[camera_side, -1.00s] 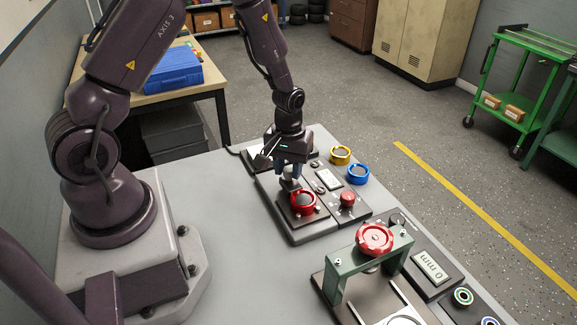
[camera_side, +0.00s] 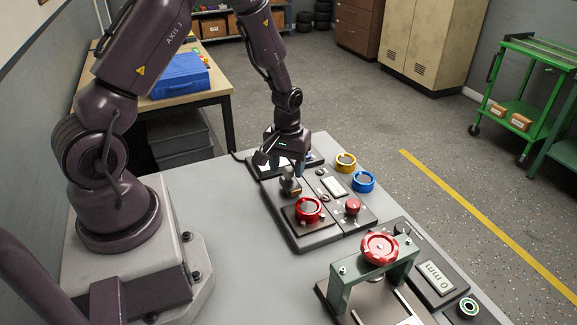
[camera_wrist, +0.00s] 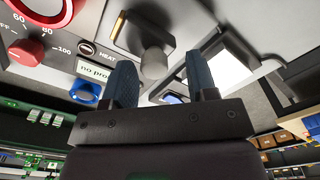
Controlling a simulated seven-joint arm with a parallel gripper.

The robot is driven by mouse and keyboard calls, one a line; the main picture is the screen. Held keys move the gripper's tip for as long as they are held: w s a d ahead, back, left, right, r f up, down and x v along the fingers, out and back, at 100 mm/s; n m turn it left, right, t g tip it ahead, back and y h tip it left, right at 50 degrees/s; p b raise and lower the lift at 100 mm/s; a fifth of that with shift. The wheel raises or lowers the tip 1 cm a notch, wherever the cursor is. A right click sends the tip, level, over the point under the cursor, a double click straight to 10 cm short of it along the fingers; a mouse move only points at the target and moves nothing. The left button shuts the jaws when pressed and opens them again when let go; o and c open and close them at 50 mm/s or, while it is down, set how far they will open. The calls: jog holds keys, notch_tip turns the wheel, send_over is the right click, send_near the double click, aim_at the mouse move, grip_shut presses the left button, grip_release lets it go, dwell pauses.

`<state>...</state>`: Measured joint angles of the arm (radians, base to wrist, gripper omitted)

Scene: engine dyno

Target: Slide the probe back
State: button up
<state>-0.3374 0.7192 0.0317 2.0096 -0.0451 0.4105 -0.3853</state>
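The probe (camera_side: 290,184) is a grey, rounded, knob-like piece with a brass-coloured part at its base. It stands on the dark panel just behind the red-ringed hotplate (camera_side: 309,209) in the side view. In the wrist view its grey knob (camera_wrist: 153,61) lies between the fingertips in the picture, next to a brass-edged dark block. My gripper (camera_wrist: 160,65) is open, its two blue fingers apart with nothing held. In the side view my gripper (camera_side: 285,152) is behind the probe; its fingertips are mostly hidden, so contact cannot be told.
Beside the probe are a red knob (camera_side: 352,206), a small display (camera_wrist: 95,70) reading "no pro…", and yellow (camera_side: 346,162) and blue (camera_side: 364,181) rings. A green press frame (camera_side: 375,268) with a red handwheel stands in front. The bench left of the panel is clear.

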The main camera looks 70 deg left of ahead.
aim_at(288, 168)
notch_tip(288, 168, up, 13)
dwell(0.6)
jog(key=s+d+r+m+t, duration=0.5)
jog(key=s+d+r+m, duration=0.4)
jog(key=s+d+r, duration=0.4)
notch_tip(288, 168, up, 3)
jog(key=shift+s+f+t, duration=0.1)
jog(key=shift+s+t, duration=0.2)
jog(key=shift+s, duration=0.4)
